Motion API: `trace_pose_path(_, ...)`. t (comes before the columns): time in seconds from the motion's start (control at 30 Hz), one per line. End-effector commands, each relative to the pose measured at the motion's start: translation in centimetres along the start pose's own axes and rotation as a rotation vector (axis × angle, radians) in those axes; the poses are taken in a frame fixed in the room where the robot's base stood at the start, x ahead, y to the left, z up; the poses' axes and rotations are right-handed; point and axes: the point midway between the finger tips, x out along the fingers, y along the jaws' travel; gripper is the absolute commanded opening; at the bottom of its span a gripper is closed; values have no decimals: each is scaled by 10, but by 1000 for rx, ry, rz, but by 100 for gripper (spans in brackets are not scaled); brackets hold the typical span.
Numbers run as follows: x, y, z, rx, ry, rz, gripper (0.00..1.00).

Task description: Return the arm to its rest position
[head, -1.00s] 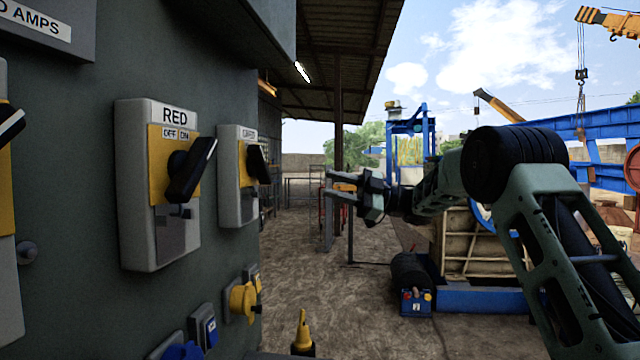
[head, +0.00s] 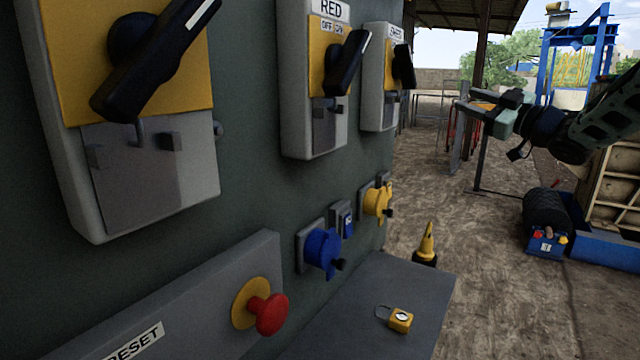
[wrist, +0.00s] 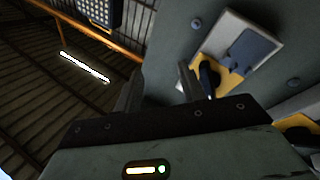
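My gripper (head: 484,102) is at the upper right of the head view, held in the air to the right of the grey switch panel and apart from it. In the wrist view its two fingers (wrist: 160,88) stand apart with nothing between them. Part of my arm reaches in from the right edge of the head view; the rest of it is out of frame. Beyond the fingers, the wrist view shows a switch box with a yellow plate and dark handle (wrist: 208,76).
The panel carries a RED switch (head: 312,132), another switch box (head: 378,100) and a red button (head: 270,314). A yellow padlock (head: 400,319) lies on a grey ledge (head: 345,325). A black roll on a blue base (head: 545,222) stands on the right. The dirt ground between is open.

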Motion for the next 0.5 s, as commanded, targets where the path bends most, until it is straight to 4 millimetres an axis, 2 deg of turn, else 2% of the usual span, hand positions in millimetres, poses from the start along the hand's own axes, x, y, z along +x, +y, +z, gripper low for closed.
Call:
trace_pose_path(0.07,-8,-11,20,67,-166,98,40)
trace_pose_path(0.17,-32,-33,50,160,-394,196,40)
trace_pose_path(0.27,-72,-68,79,266,-638,260,40)
trace_pose_path(0.33,-107,-101,95,347,-814,284,40)
trace_pose_path(0.4,-144,-135,105,423,-975,290,40)
trace_pose_path(0.5,-195,-185,111,525,-1182,278,40)
